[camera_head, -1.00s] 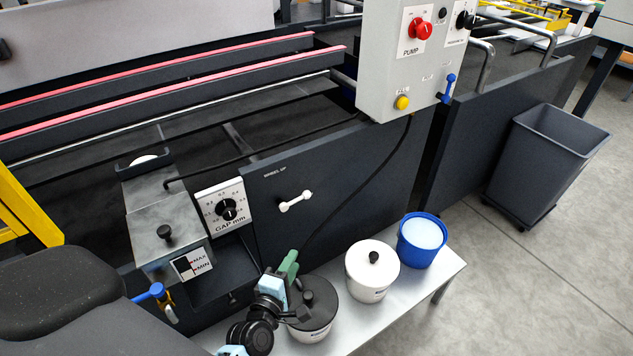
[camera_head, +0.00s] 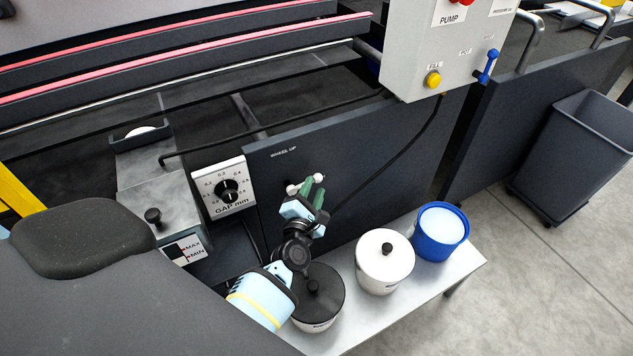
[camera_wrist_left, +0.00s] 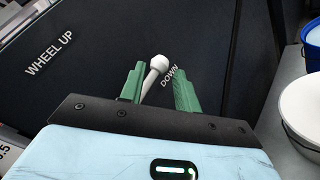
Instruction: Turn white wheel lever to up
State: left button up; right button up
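The white wheel lever (camera_head: 293,188) is on the dark panel (camera_head: 370,150), under the "WHEEL UP" label (camera_head: 283,154). In the left wrist view the lever (camera_wrist_left: 158,65) shows its round white end between the green fingers, close to the "DOWN" label (camera_wrist_left: 169,76). My left gripper (camera_head: 313,188) is at the lever with its fingers apart; in the wrist view the gripper (camera_wrist_left: 160,88) has a gap on the lever's right side. The fingers hide part of the lever in the head view. My right gripper is not in view.
Below the panel, a bench (camera_head: 345,337) bears a black-lidded pot (camera_head: 318,296), a white pot (camera_head: 384,262) and a blue bucket (camera_head: 441,233). The gap dial (camera_head: 227,190) is left of the lever. A grey control box (camera_head: 436,50) stands above right, with a cable hanging down.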

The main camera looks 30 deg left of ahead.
aim_at(317, 182)
pick_arm(q)
jog(key=shift+x, duration=1.65)
jog(key=shift+s, duration=0.1)
grip_shut()
